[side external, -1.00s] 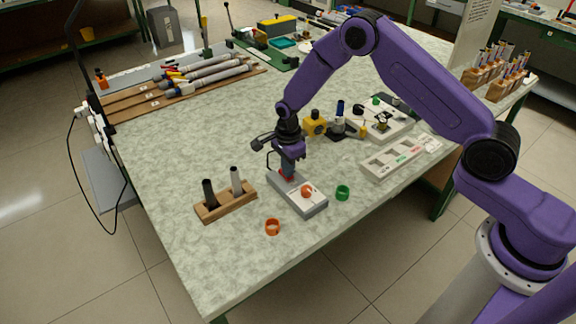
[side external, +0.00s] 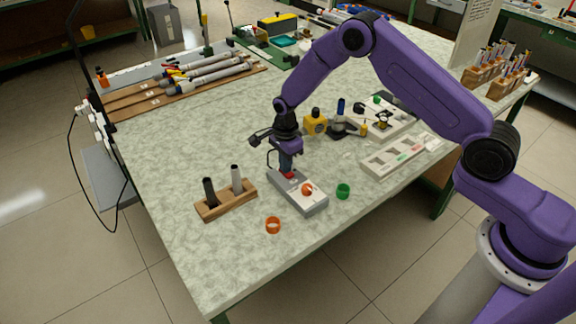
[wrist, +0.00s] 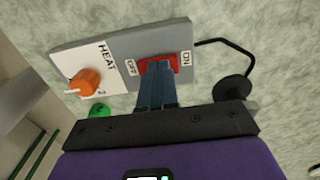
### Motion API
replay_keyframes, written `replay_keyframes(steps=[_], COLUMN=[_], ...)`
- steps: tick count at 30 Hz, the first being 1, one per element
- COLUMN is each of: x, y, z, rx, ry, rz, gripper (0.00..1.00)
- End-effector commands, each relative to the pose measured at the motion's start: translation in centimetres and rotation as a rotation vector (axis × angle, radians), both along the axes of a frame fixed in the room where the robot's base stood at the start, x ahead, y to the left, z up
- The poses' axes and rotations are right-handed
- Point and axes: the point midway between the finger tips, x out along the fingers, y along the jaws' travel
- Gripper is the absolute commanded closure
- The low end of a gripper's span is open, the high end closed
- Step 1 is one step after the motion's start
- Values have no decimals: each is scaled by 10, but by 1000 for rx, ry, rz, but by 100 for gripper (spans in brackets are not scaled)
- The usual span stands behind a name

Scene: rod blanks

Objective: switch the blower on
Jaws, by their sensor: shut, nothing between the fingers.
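The blower's control box (side external: 312,200) is a grey box on the table, with a red rocker switch (side external: 287,175) at its far end and an orange knob (side external: 307,188) nearer. In the wrist view the red switch (wrist: 176,61) sits between the labels OFF on the left and ON on the right, and the orange knob (wrist: 85,81) is by the word HEAT. My gripper (wrist: 158,66) is shut, its blue-grey fingertips over the switch and hiding part of it. I cannot tell whether they touch, or which side is pressed. My gripper also shows in the side view (side external: 286,170).
A wooden stand (side external: 226,201) with a black and a grey rod is left of the box. An orange ring (side external: 273,225) and a green ring (side external: 343,191) lie near it. A yellow device (side external: 315,122) and a white tray (side external: 394,155) are behind and right.

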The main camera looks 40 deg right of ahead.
Motion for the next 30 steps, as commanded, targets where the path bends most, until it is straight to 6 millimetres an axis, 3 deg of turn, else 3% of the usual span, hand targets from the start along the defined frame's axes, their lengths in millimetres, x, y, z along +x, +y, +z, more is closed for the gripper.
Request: replay_keyframes(steps=[8, 13, 30], x=[0, 0, 0], y=[0, 0, 0], z=[2, 15, 123], rx=[0, 0, 0], ry=[2, 0, -2], rz=[0, 0, 1], gripper=[100, 100, 100])
